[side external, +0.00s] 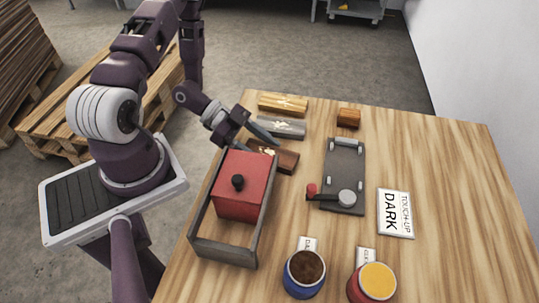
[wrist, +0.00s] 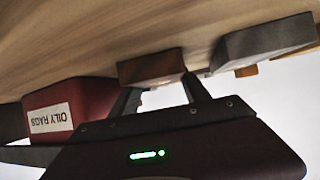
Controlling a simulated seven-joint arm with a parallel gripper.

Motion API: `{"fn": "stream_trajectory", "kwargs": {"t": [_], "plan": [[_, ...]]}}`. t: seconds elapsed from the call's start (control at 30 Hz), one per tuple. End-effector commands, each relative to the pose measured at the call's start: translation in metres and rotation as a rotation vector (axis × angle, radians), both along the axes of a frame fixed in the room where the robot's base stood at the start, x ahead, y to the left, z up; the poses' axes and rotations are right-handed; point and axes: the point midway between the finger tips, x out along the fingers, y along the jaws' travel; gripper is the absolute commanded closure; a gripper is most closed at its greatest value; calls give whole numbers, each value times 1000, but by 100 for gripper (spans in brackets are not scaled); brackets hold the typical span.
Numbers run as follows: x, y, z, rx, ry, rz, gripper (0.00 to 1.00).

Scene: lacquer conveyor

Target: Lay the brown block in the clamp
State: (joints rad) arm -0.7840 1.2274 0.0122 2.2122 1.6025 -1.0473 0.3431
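The dark brown block (side external: 287,162) lies on the table just behind the red bin, with a pale patch on top; it also shows in the wrist view (wrist: 150,69). My gripper (side external: 271,143) is low over the block's left end in the side view. In the wrist view my gripper's two fingers (wrist: 160,84) are apart, with the block just beyond their tips; I cannot tell if they touch it. The clamp (side external: 342,170) is a dark grey plate to the right, with pale posts, a red-knobbed lever and a round disc. Nothing lies in it.
A grey block (side external: 283,128) and a light wooden block (side external: 283,104) lie behind. The red rag bin (side external: 243,188) stands in a grey tray (side external: 222,249). Cans (side external: 304,274) (side external: 372,284) stand in front; a "DARK" card (side external: 395,212) lies right.

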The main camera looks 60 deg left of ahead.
Motion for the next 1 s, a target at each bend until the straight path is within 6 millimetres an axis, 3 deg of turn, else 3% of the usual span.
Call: {"fn": "stream_trajectory", "kwargs": {"t": [0.03,0.13,0.37,0.8,0.87,1.0], "plan": [[0,0,0,0,0,0,81],[0,0,0,-1,-1,0,98],[0,0,6,0,-2,0,98],[2,0,95,1,-4,5,98],[9,2,102,2,-3,30,98],[47,7,127,3,-7,186,98]]}}
